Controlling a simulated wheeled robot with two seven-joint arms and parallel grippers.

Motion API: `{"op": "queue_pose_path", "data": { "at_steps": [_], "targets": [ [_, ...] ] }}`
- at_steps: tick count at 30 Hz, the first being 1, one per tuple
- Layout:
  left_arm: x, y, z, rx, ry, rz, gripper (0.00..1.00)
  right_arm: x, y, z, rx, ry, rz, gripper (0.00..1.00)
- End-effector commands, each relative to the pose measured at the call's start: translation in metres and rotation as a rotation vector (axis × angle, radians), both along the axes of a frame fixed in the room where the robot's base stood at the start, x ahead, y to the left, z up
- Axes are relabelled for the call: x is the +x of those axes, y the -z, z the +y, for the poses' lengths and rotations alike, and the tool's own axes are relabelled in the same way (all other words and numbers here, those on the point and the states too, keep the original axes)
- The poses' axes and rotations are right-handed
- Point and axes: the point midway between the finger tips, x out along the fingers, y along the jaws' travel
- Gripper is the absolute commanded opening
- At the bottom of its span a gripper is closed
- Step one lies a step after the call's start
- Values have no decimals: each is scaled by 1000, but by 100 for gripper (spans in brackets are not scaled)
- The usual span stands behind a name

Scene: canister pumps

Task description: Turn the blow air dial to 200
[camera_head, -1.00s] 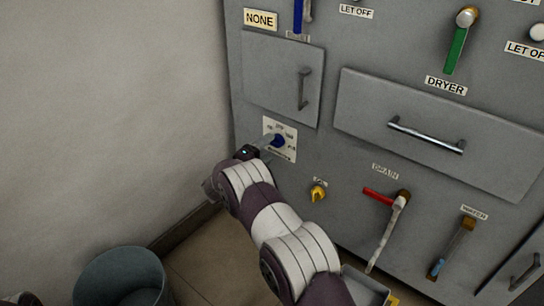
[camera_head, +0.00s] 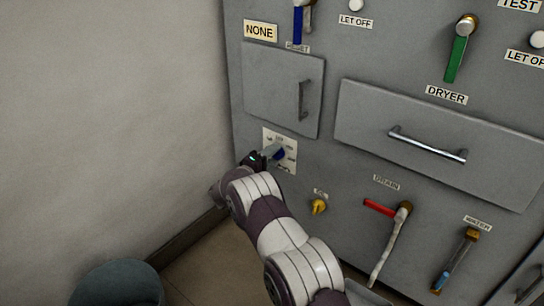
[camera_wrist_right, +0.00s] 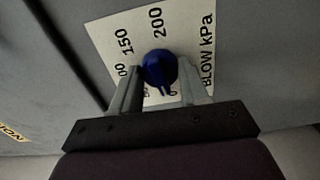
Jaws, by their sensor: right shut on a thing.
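The blow air dial is a blue knob (camera_head: 280,154) on a white scale plate (camera_head: 268,136), low on the left of the grey panel. In the right wrist view the knob (camera_wrist_right: 159,68) sits in front of the plate (camera_wrist_right: 110,30), which reads 150, 200 and BLOW kPa. The knob's narrow tip points down in that view, away from the 200 mark. My right gripper (camera_head: 272,152) is at the dial, with one finger on each side of the knob in the wrist view (camera_wrist_right: 158,92), shut on it. The fingers hide part of the scale. My left gripper is out of view.
A yellow knob (camera_head: 319,206) and a red-handled drain lever (camera_head: 380,207) are to the lower right of the dial. A cabinet door (camera_head: 282,88) with a handle is above it. A wall is on the left, with a dark bin (camera_head: 118,284) on the floor.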

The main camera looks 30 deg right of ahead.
Motion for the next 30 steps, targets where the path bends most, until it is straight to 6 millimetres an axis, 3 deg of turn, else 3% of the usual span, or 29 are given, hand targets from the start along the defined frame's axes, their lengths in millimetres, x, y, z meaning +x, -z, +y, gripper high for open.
{"op": "queue_pose_path", "data": {
  "at_steps": [15, 30],
  "targets": [
    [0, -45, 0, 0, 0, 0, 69, 0, -3, 0, 153, 1, -363, 14],
    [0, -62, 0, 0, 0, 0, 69, 0, 0, 0, 333, -1, -803, 14]
  ]
}}
